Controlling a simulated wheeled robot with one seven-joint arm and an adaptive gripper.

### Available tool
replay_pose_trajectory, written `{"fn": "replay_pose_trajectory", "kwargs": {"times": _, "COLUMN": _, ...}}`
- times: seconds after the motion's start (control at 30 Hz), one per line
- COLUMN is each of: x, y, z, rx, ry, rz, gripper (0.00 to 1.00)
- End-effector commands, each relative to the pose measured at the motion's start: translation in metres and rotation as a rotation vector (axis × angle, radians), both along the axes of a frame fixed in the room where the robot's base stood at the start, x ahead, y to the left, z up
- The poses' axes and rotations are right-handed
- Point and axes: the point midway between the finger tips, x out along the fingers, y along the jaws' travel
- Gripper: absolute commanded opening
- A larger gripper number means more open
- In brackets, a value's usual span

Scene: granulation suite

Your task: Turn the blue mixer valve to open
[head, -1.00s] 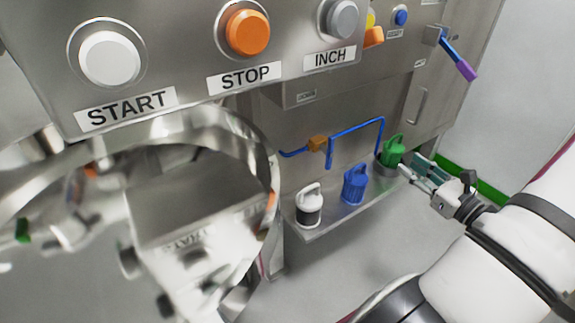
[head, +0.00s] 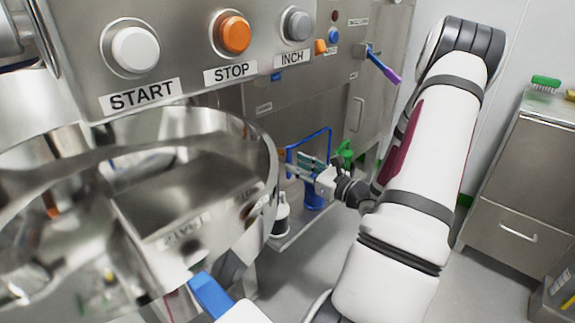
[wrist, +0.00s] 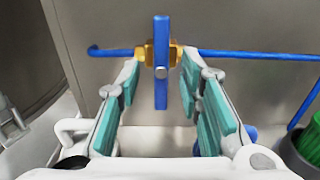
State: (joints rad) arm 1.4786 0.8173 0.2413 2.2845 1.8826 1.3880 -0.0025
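In the wrist view, the valve has a flat blue lever (wrist: 161,92) on a brass body (wrist: 150,55), set in a thin blue pipe (wrist: 240,54). The lever is upright in that picture, across the line of the pipe. My gripper (wrist: 157,82) is open, its teal-padded fingers to either side of the lever's lower half with gaps on both sides. I cannot tell how deep the lever sits between them. In the head view, my gripper (head: 303,166) is in front of the blue pipe (head: 312,136), and the valve is mostly hidden.
A lever with a purple grip (head: 386,70) is higher on the panel. A large metal ring (head: 262,150) is at left, a cabinet (head: 525,180) at right.

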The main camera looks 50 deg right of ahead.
Motion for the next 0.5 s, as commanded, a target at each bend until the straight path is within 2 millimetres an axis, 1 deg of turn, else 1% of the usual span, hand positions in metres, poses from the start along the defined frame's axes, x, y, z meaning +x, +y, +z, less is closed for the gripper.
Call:
{"fn": "replay_pose_trajectory", "kwargs": {"times": 0.03, "x": 0.01, "y": 0.0, "z": -0.001, "rx": -0.001, "ry": -0.001, "rz": 0.003, "gripper": 0.33}}
{"fn": "replay_pose_trajectory", "kwargs": {"times": 0.2, "x": 0.031, "y": -0.002, "z": -0.001, "rx": -0.001, "ry": 0.0, "rz": 0.002, "gripper": 0.33}}
{"fn": "replay_pose_trajectory", "kwargs": {"times": 0.33, "x": 0.04, "y": -0.002, "z": 0.0, "rx": -0.001, "ry": -0.001, "rz": 0.001, "gripper": 0.33}}
{"fn": "replay_pose_trajectory", "kwargs": {"times": 0.5, "x": 0.042, "y": -0.002, "z": 0.001, "rx": -0.001, "ry": 0.0, "rz": 0.0, "gripper": 0.33}}
